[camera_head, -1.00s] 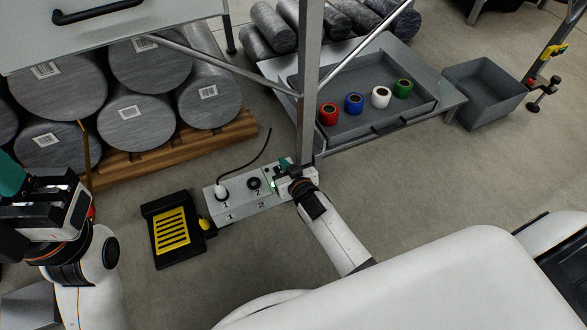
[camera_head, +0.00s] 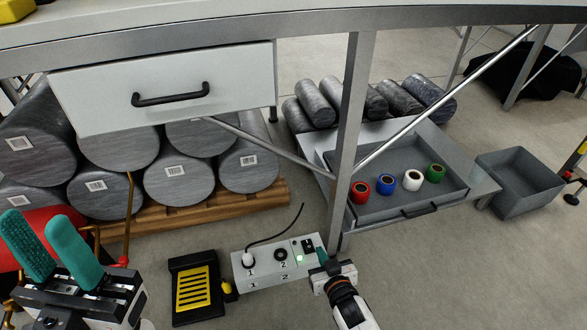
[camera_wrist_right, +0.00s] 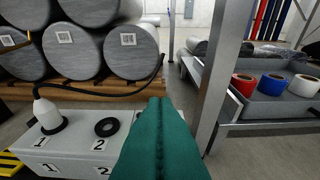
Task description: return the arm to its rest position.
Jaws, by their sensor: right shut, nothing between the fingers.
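My right gripper (camera_head: 322,258) is at the right end of the grey power box (camera_head: 262,277), by its switch and lit green light. In the right wrist view its teal fingers (camera_wrist_right: 160,140) are pressed together with nothing between them, in front of the box (camera_wrist_right: 75,150). Whether the fingertips touch the box I cannot tell. My left gripper (camera_head: 50,250) is at the lower left in the head view, with its two teal fingers apart and nothing between them.
A black and yellow foot pedal (camera_head: 196,288) lies left of the box. A table leg (camera_head: 348,140) stands just behind my right gripper. A grey tray (camera_head: 385,212) holds red, blue, white and green rolls. A grey bin (camera_head: 520,185) stands at the right. Floor at lower right is clear.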

